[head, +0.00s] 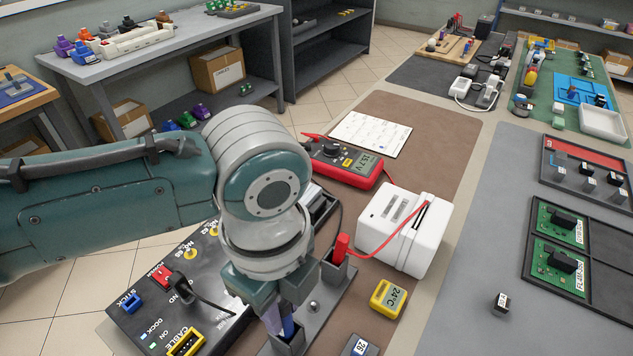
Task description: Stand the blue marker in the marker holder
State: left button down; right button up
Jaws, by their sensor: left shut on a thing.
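The grey marker holder (326,309) lies on the brown mat, with a square socket at each end. A red marker (341,250) stands upright in its far socket. My left gripper (281,308) points down over the near socket (291,347) and is shut on the blue marker (287,326). The blue marker is roughly upright, and its lower end is at the mouth of the near socket. How deep it sits is hidden by the socket wall and the fingers. My right gripper is not in view.
A black panel (140,318) with cable sockets lies left of the holder. A white box (404,230) with a red cable, a yellow thermometer (388,299) and a red multimeter (345,165) stand close by. A dark tray (610,275) with green boards lies at right.

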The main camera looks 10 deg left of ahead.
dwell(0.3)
pick_arm(q)
jog(key=shift+c, duration=1.6)
grip_release()
jog(key=shift+r, duration=0.1)
notch_tip(320, 180, up, 8)
jog(key=p, duration=0.8)
jog(key=shift+p, duration=0.35)
